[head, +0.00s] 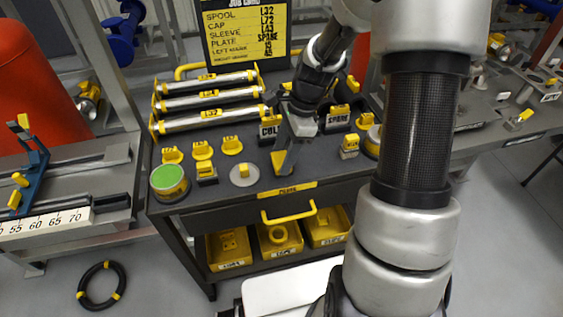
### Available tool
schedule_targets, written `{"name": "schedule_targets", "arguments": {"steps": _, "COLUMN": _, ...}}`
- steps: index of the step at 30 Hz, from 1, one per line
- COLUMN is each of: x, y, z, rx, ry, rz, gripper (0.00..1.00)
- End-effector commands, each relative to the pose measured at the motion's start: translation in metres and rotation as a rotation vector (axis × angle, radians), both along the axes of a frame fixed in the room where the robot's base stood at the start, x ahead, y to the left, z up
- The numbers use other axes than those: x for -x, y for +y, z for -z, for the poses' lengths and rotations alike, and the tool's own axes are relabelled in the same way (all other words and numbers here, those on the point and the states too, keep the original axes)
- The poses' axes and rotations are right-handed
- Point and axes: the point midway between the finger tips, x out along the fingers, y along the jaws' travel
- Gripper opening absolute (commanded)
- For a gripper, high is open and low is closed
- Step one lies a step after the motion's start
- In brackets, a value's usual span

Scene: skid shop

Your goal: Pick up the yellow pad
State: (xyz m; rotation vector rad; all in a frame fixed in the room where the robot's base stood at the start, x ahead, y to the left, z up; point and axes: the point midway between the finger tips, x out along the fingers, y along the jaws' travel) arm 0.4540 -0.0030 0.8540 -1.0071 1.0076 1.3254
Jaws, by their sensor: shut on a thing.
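My gripper (281,165) is low over the dark top of the cart (225,198), its fingers pointing down near the front edge. I cannot tell for certain which thing is the yellow pad. Small yellow pieces stand to the left: labelled ones (202,151) in a row, a yellow block on a dark base (207,171), and a grey disc with a yellow knob (243,174). A round yellow piece with a green top (169,180) is at the left corner.
A rack of silver tubes with yellow ends (208,103) stands behind, below a job card board (245,32). Dark labelled blocks (337,121) and a yellow-grey piece (349,146) are right of my gripper. Yellow bins (279,237) sit on the lower shelf. A black ring (102,286) lies on the floor.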

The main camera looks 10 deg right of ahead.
Motion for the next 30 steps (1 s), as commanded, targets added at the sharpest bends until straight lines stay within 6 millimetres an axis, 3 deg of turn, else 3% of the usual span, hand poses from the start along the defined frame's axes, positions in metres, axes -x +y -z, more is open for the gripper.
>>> {"name": "schedule_targets", "arguments": {"steps": 7, "x": -0.001, "y": 0.0, "z": -0.012, "rx": 0.001, "ry": -0.003, "rz": 0.0, "gripper": 0.29}}
{"name": "schedule_targets", "arguments": {"steps": 15, "x": -0.001, "y": 0.0, "z": -0.066, "rx": 0.001, "ry": -0.005, "rz": -0.001, "gripper": 0.29}}
{"name": "schedule_targets", "arguments": {"steps": 21, "x": -0.001, "y": 0.0, "z": -0.094, "rx": 0.001, "ry": -0.003, "rz": 0.0, "gripper": 0.29}}
{"name": "schedule_targets", "arguments": {"steps": 30, "x": 0.0, "y": 0.0, "z": -0.101, "rx": 0.0, "ry": 0.0, "rz": 0.0, "gripper": 0.29}}
